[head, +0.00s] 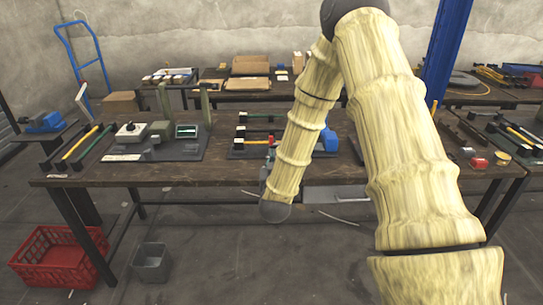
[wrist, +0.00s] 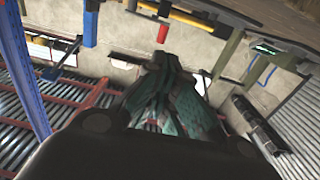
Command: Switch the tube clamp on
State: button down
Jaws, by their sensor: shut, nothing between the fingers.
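A fixture with green and yellow tubes and a blue block (head: 328,140) sits mid-table in the head view, partly hidden behind my arm. It looks like the tube clamp, but I cannot be sure. A small red part (head: 271,141) shows at it, just left of my arm. My gripper (head: 268,168) is at the table's front edge, mostly hidden by my wrist. In the wrist view my gripper (wrist: 166,58) is shut and empty. A red part (wrist: 163,33) shows just beyond its fingertips; I cannot tell if they touch. A blue part (wrist: 90,24) hangs to its left.
A grey panel with a white knob box (head: 131,132) stands left on the table (head: 210,174). Tubes in holders (head: 80,143) lie at far left. A red tape roll (head: 479,162) lies at right. A red crate (head: 60,262) and grey bin (head: 151,263) stand on the floor.

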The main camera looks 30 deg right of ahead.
aim_at(272, 140)
jog(key=p+x, duration=0.2)
jog(key=x, duration=1)
jog(key=shift+w, duration=0.1)
jog(key=shift+d, duration=0.1)
